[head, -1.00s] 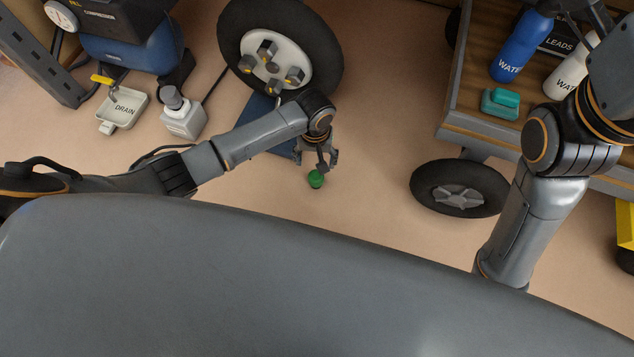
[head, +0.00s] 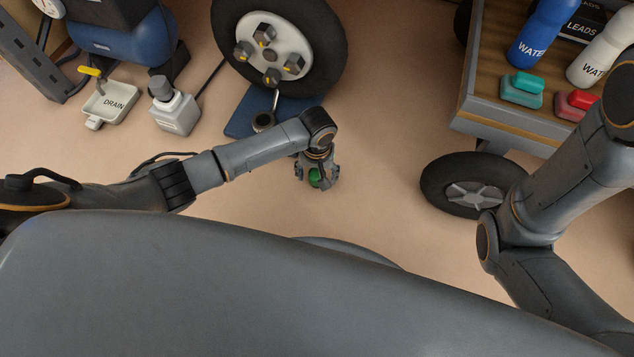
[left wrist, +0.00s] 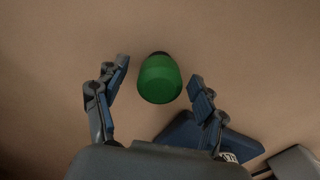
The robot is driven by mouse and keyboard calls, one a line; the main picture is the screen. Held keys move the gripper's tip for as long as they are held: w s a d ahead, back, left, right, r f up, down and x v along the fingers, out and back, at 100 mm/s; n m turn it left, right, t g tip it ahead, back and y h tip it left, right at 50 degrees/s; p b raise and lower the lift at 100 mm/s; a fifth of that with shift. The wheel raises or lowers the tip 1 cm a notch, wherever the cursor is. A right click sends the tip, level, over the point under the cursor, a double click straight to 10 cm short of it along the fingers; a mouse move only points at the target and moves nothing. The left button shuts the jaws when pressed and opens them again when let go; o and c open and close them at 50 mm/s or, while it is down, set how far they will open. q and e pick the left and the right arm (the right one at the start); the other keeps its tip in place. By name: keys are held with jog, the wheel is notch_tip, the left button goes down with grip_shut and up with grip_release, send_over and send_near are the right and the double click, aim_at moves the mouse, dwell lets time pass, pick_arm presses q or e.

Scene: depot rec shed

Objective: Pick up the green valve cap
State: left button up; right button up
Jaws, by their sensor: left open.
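The green valve cap (head: 315,178) sits on the tan floor, partly hidden by my left gripper in the head view. In the left wrist view the cap (left wrist: 160,78) is a rounded green piece with a dark end, lying between and a little beyond the fingertips. My left gripper (head: 318,182) points down at the cap. In the left wrist view its two fingers (left wrist: 160,76) are spread with a gap on each side of the cap. My right arm comes in at the right of the head view, but its gripper is out of the picture.
A wheel (head: 268,60) stands behind my left arm, over a blue plate (head: 240,118). A white bottle (head: 174,112) and a drain tray (head: 110,104) are at left. A cart (head: 500,128) with bottles stands at right, its black wheel (head: 470,184) near the clear floor.

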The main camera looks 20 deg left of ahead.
pick_arm(q)
jog(key=c, duration=1.2)
jog(key=shift+c, duration=0.2)
